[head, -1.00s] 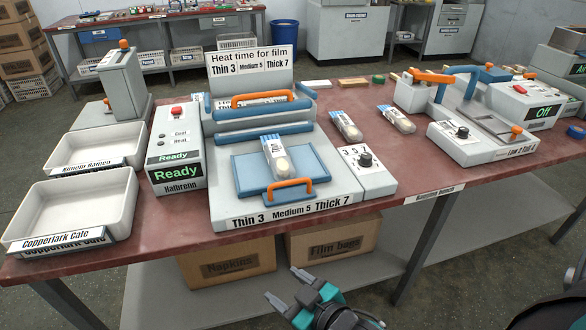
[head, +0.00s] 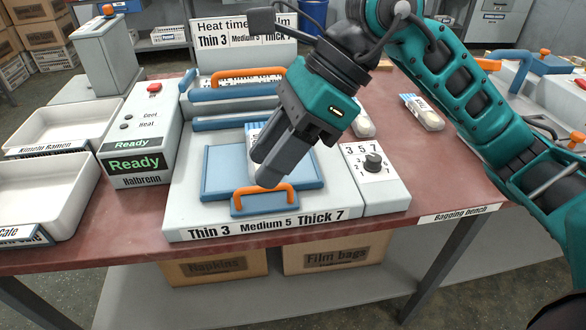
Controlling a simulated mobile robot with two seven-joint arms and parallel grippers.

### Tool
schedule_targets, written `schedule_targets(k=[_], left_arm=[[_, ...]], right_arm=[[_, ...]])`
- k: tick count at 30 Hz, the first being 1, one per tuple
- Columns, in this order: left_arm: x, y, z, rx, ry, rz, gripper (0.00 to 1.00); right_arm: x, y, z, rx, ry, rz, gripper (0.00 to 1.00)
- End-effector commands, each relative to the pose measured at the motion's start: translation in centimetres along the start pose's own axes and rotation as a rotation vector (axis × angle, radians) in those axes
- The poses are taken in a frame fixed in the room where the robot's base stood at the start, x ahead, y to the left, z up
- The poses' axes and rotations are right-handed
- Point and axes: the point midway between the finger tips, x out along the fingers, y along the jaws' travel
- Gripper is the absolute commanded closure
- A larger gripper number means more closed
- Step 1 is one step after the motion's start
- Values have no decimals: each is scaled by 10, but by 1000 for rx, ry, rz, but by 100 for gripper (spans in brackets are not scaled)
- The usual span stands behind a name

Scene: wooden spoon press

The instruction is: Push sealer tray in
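The sealer tray (head: 222,172) is a blue plate with an orange handle (head: 264,198) on its front edge. It lies on the grey sealer base, in front of the upright blue bars. A film bag (head: 252,133) lies on the tray, mostly hidden behind my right gripper. My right gripper (head: 264,172) points down and left over the tray, its fingertips just behind or above the handle in the picture. I cannot tell whether it touches the handle or whether its fingers are apart. My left gripper is not in view.
The Ready box (head: 140,140) stands left of the sealer, with two white bins (head: 40,195) beyond it. A dial box (head: 372,180) sits at the sealer's right. Another film bag (head: 423,112) lies on the red bench. Two boxes stand on the shelf below.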

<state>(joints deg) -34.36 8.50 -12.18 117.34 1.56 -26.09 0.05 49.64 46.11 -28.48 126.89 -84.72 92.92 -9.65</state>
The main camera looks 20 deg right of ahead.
Motion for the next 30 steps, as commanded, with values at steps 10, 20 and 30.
schedule_targets(k=[10,20,30], left_arm=[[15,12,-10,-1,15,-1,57],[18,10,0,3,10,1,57],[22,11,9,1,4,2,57]], right_arm=[[-47,-44,-47,-62,270,-266,62],[10,-58,-61,-60,267,-258,62],[61,-73,-74,-60,266,-261,62]])
